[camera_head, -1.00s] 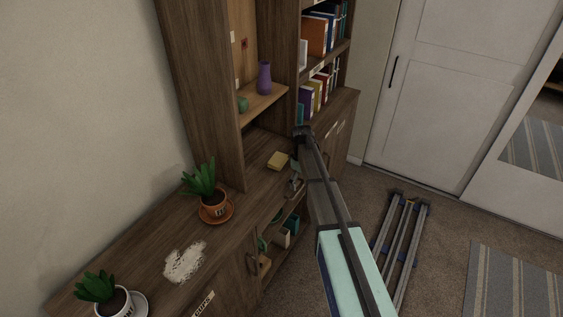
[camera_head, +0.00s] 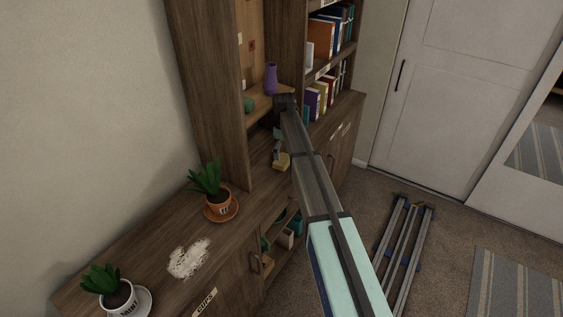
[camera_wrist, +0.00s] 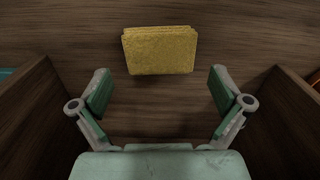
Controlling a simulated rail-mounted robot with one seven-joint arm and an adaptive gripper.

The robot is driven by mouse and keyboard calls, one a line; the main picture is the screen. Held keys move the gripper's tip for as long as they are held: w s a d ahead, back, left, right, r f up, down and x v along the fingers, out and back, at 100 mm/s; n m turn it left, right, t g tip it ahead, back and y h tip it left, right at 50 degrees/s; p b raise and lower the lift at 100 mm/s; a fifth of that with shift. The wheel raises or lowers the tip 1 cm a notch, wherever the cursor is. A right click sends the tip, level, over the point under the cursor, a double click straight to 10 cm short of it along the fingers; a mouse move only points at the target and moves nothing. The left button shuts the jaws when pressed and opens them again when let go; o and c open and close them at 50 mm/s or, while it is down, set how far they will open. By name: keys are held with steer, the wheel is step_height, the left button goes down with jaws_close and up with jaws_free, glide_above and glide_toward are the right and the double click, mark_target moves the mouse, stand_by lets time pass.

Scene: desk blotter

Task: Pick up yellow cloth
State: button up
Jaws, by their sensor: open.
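The yellow cloth (camera_wrist: 160,50) is a folded, flat rectangle lying on the brown wooden cabinet top. In the wrist view it sits beyond my fingertips, roughly centred between them and apart from both. In the head view the cloth (camera_head: 282,163) is partly covered by my gripper (camera_head: 279,155), which hangs just over it. My gripper (camera_wrist: 160,92) is open and empty, with its two green-padded fingers spread wider than the cloth.
Wooden side walls (camera_wrist: 25,110) flank my gripper in the wrist view. A potted plant (camera_head: 222,207) on an orange saucer and a white spill (camera_head: 188,258) are on the cabinet top. A purple vase (camera_head: 271,78) stands on the shelf above.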

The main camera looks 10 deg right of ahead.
mark_target(285, 160)
steer(key=shift+d+f+p, duration=0.2)
steer(key=shift+f+p, duration=0.6)
steer(key=shift+f, duration=1.55)
steer(key=shift+s, duration=0.1)
steer(key=c, duration=0.7)
steer(key=shift+r+b, duration=0.1)
steer(key=shift+b, duration=0.2)
steer(key=shift+s+d+r, duration=0.1)
steer(key=shift+s+r, duration=0.05)
step_height(285, 160, up, 6)
steer(key=shift+r+b, duration=0.15)
steer(key=shift+b, duration=1)
steer(key=s+d+b, duration=0.3)
steer(key=s+d, duration=1)
steer(key=d, duration=0.1)
steer(key=shift+d+b, duration=0.25)
steer(key=shift+b, duration=0.1)
steer(key=shift+s+r, duration=0.1)
